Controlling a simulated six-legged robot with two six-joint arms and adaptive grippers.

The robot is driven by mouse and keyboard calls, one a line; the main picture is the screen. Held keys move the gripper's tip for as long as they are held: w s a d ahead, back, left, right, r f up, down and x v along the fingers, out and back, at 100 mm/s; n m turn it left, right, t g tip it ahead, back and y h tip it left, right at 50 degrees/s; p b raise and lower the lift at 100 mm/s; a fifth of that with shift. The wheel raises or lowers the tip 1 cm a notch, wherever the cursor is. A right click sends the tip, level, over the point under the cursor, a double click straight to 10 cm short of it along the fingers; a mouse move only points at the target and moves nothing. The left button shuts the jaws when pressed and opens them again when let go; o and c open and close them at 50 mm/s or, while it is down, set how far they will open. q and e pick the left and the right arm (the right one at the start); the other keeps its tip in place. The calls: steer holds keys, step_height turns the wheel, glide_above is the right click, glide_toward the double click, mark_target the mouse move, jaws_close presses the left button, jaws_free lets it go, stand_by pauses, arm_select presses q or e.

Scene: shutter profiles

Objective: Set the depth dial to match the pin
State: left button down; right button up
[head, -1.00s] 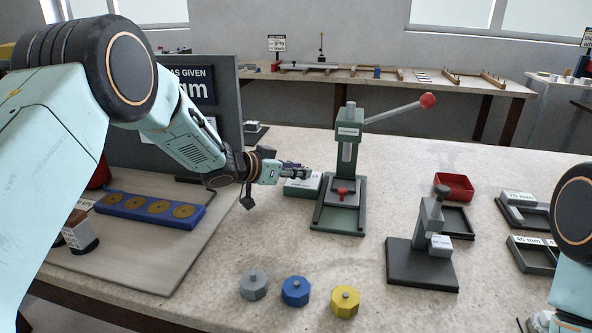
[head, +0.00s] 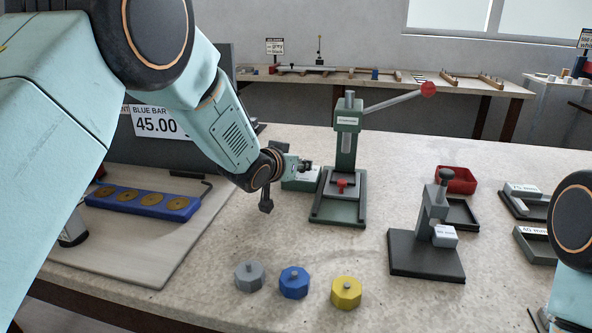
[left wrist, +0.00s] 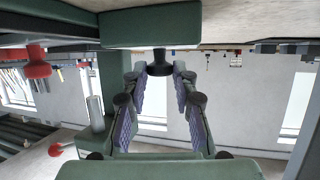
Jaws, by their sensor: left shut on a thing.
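A low green box with a white label (head: 300,179) stands on the table just left of the green press (head: 345,170). A dark round knob (left wrist: 163,66), seemingly the dial, sits on the box in the left wrist view, where the picture is upside down. My left gripper (left wrist: 162,72) has its fingertips closed about this knob; in the head view it (head: 304,165) is just above the box. Dial markings are not readable. A white card (head: 157,123) behind my left arm reads "BLUE BAR 45.00". I cannot identify the pin. My right gripper is out of view.
Grey, blue (head: 294,282) and yellow octagonal pieces stand at the front. A dark stand (head: 428,255), a red tray (head: 456,180) and labelled trays are at right. A blue bar with brown discs (head: 150,202) lies on a board at left. The press lever (head: 395,100) extends right.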

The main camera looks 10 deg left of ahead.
arm_select(q)
steer(key=shift+w+d+r+n+y+b, duration=0.2)
steer(key=shift+r+n+y+b, duration=0.15)
steer(key=shift+n+y+b, duration=0.3)
steer(key=shift+r+t, duration=0.1)
steer(key=shift+t, duration=0.2)
steer(key=c, duration=1.4)
jaws_free()
steer(key=o, duration=0.3)
steer(key=shift+s+f, duration=0.1)
steer(key=shift+f, duration=0.15)
steer(key=shift+s, duration=0.1)
steer(key=v, duration=1.2)
